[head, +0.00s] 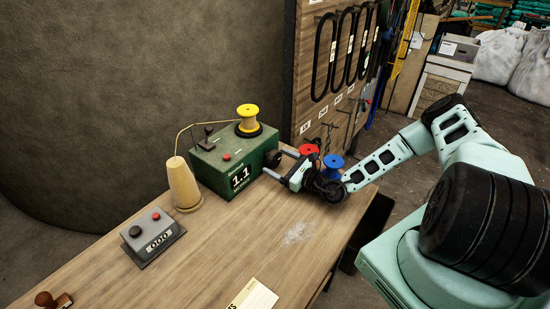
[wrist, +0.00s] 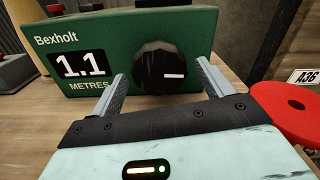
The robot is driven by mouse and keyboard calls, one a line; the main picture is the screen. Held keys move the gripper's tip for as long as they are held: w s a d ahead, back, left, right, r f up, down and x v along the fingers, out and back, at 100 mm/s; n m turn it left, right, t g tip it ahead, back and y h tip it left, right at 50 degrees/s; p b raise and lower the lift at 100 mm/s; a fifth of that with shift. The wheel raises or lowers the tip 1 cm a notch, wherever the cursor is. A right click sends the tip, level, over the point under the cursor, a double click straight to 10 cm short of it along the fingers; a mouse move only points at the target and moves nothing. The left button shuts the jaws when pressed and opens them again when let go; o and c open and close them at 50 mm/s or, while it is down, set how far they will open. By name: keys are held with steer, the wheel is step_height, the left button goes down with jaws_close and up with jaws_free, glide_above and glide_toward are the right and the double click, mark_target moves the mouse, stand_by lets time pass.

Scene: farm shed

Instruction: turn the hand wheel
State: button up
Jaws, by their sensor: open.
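The hand wheel (wrist: 160,66) is a black faceted knob with a white mark on the right part of a green box's front. It shows small and dark in the head view (head: 273,158). The green box (head: 214,173) reads "1.1 METRES" and "Bexholt" in the wrist view (wrist: 192,27). My gripper (head: 274,162) is open, facing the wheel. In the wrist view my gripper (wrist: 162,70) has one finger left of the wheel and one right of it, with gaps visible. I cannot tell how far the tips reach in depth.
A yellow spool (head: 247,112) sits on the box, its cord running to a tan cone (head: 183,187). A grey button unit (head: 152,237) stands front left. Red (head: 309,150) and blue (head: 333,164) spools stand close by my gripper. The front tabletop (head: 215,255) is mostly clear.

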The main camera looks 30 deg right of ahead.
steer(key=shift+x, duration=1)
steer(key=c, duration=1)
steer(key=shift+s+m, duration=0.1)
steer(key=shift+m, duration=0.2)
